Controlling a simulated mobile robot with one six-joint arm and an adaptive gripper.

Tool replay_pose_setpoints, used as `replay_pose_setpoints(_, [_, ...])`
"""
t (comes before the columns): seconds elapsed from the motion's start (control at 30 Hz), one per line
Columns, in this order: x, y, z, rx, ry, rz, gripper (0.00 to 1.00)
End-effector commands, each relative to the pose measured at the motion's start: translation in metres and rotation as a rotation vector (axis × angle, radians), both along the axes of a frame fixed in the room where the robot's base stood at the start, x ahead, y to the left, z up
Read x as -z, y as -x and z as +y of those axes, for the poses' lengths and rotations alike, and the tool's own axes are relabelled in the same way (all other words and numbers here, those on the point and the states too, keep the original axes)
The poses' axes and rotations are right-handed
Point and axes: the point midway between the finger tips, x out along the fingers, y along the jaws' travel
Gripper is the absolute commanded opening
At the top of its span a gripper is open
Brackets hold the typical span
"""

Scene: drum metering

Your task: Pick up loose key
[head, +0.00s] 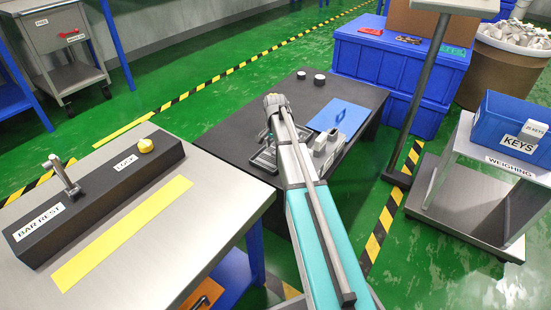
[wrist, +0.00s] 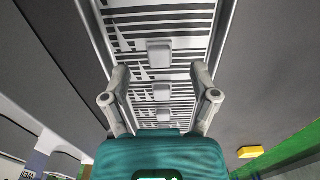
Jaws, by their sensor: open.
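In the wrist view, several small grey blocks (wrist: 159,53) sit in a row on a black-and-white striped panel (wrist: 190,20) with raised pale sides. I cannot tell which of them, if any, is the loose key. My gripper (wrist: 159,74) is open over this row, one finger on each side, with nothing held between the fingers. In the head view, my arm reaches over a low dark table (head: 225,130), where a dark-framed tray (head: 264,158) shows partly behind the arm. The fingertips are hard to make out there.
Grey block-like items (head: 324,150) and a blue panel (head: 340,117) lie right of my arm. Two small round items (head: 320,79) stand at the table's back. A blue KEYS bin (head: 500,127) stands at right. The BAR REST bench (head: 150,240) is at left.

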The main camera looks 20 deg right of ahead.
Motion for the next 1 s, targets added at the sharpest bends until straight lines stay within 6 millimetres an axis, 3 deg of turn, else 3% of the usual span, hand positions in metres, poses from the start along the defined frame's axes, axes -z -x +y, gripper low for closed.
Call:
replay_pose_setpoints(0.1, [0.013, 0.0, 0.0, 0.0, 0.0, 0.0, 0.77])
replay_pose_setpoints(0.3, [0.021, 0.0, 0.0, 0.001, 0.0, 0.0, 0.77])
replay_pose_setpoints(0.97, [0.021, 0.0, -0.001, 0.002, 0.0, 0.0, 0.77])
replay_pose_setpoints(1.0, [0.021, 0.0, -0.001, 0.002, 0.0, 0.0, 0.7])
